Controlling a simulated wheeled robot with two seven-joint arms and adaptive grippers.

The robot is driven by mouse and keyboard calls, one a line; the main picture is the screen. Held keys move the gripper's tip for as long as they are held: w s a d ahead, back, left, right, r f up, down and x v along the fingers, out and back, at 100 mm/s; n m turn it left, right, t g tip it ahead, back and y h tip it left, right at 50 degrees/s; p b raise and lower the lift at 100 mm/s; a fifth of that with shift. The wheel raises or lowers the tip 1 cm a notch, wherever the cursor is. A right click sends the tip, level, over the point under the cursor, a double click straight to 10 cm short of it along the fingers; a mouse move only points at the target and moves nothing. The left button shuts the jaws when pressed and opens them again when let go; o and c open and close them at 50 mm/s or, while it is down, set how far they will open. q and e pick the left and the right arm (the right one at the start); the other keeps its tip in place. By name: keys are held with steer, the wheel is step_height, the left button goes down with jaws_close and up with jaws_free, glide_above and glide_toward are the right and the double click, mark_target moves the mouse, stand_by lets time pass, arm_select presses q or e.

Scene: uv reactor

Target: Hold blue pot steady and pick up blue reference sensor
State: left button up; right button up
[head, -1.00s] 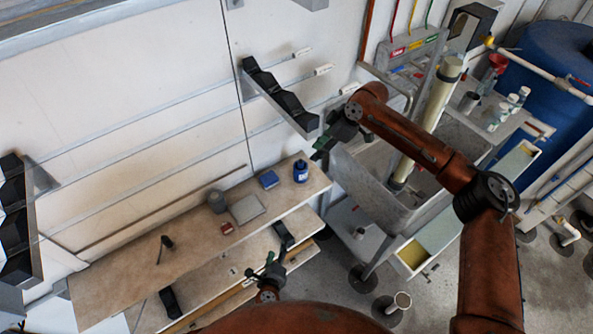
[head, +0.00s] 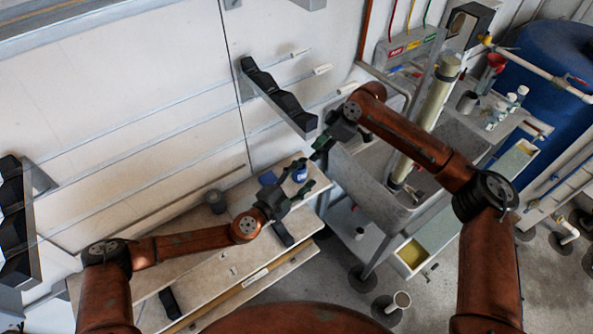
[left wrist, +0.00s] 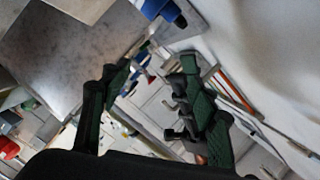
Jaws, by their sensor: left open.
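A small blue pot (head: 300,173) with a dark top stands near the right end of the upper wooden shelf (head: 195,232). It also shows at the top of the left wrist view (left wrist: 156,9). I cannot make out a separate blue sensor; the dark top is too small to tell. My left gripper (head: 308,184) is open and empty, just in front of the pot and apart from it. My right gripper (head: 320,150) hangs above and to the right of the pot; its finger opening is too small to read.
A grey sink basin (head: 372,185) with a tall pale tube (head: 434,105) lies to the right. A black rack (head: 280,95) sticks out from the wall above.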

mark_target(297, 171)
arm_select(q)
steer(key=w+n, duration=0.1)
steer(key=n, duration=0.1)
steer(key=w+n+y, duration=0.1)
steer(key=n, duration=0.1)
steer(key=w+a+f+n+y, duration=0.1)
steer(key=n, duration=0.2)
steer(key=shift+w, duration=0.3)
steer(key=f+n+y, duration=0.1)
steer(key=n, duration=0.1)
steer(key=w+a+f+n, duration=0.1)
steer(key=n, duration=0.1)
steer(key=w+f+n+y, duration=0.1)
steer(key=n, duration=0.1)
steer(key=shift+a+f+n+g+y, duration=0.15)
steer(key=shift+f+n+g+y, duration=0.1)
steer(key=shift+n+g+y, duration=0.05)
steer(key=shift+w+a+f+n, duration=0.1)
steer(key=shift+w+f+n, duration=0.1)
steer(key=shift+f+n, duration=0.4)
steer(key=shift+y, duration=0.3)
steer(key=shift+x, duration=3.8)
steer(key=shift+c, duration=0.3)
steer(key=c, duration=1.4)
arm_select(e)
steer(key=shift+c, duration=0.4)
steer(key=shift+s, duration=0.1)
